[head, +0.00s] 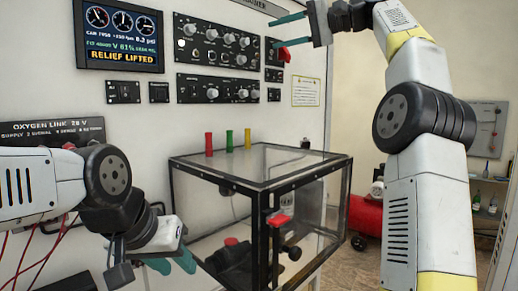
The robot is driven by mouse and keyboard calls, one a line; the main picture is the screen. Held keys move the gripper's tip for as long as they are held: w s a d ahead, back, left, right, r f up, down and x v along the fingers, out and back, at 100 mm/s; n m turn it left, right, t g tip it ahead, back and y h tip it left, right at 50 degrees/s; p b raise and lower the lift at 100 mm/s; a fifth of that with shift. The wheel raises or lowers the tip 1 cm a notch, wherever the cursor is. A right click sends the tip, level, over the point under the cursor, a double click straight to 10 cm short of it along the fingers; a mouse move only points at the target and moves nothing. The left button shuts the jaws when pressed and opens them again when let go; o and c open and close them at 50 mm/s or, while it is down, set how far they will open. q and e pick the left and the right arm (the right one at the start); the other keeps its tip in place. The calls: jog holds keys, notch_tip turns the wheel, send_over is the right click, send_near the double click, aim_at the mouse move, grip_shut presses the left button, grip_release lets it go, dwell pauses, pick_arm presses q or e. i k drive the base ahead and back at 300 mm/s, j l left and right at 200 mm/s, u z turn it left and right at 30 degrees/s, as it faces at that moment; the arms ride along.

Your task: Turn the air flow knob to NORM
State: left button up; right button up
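The black control panels on the white wall carry several knobs, on an upper panel (217,45) and a lower panel (217,89). Their labels are too small to read, so I cannot tell which is the air flow knob or where it points. My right gripper (278,32) is open at the upper right of the panels, its teal fingers apart. A red handle (285,54) on a small side panel is just below its lower finger; I cannot tell if they touch. My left gripper (172,264) is low, left of the clear box, with its teal fingers apart and nothing between them.
A screen (121,34) shows dials and "RELIEF LIFTED". An oxygen link panel (52,132) is at left. A red tank (366,213) stands behind at right.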

aim_at(212, 93)
jog(key=k, duration=1)
